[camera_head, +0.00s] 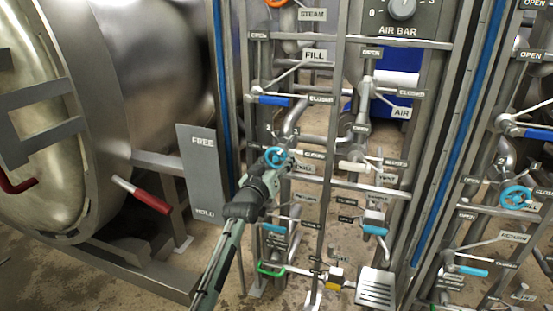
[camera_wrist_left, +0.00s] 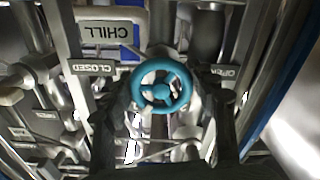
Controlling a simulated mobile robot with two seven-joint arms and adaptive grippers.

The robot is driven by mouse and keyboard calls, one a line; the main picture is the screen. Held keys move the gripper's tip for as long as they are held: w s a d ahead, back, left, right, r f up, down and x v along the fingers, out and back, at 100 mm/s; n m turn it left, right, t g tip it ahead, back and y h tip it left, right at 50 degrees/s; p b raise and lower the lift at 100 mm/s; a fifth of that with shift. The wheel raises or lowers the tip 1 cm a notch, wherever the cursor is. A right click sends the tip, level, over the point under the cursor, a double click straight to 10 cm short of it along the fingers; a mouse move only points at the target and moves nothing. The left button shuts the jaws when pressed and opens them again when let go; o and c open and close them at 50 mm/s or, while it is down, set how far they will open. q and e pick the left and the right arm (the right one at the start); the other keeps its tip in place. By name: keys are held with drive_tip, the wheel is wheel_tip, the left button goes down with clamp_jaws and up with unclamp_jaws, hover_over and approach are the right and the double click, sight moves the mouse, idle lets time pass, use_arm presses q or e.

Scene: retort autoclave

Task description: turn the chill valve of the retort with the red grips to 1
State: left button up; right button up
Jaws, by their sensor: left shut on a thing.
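The chill valve is a teal handwheel (camera_head: 277,157) on the pipe rack, in the middle of the head view. In the left wrist view the wheel (camera_wrist_left: 162,91) sits between the fingers, near an upside-down CHILL plate (camera_wrist_left: 111,33), with a CLOSED plate (camera_wrist_left: 93,68) on its left and an OPEN plate (camera_wrist_left: 226,71) on its right. My left gripper (camera_head: 268,168) is shut on the wheel, one dark finger on each side. The retort (camera_head: 165,60) at the left has a red grip (camera_head: 151,199). My right gripper is not in view. The wheel's exact setting cannot be read.
A FREE/HOLD plate (camera_head: 203,170) stands left of my arm. Blue-handled levers (camera_head: 275,100), pipes and steel rails crowd around the wheel. A second rack at the right has another teal wheel (camera_head: 516,198). A green handle (camera_head: 271,269) is low, right of my forearm.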

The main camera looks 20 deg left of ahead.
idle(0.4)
use_arm(q)
drive_tip(key=o, duration=1.2)
drive_tip(key=shift+s, duration=0.1)
drive_tip(key=s, duration=1.1)
drive_tip(key=shift+s+a, duration=0.25)
drive_tip(key=shift+s, duration=0.15)
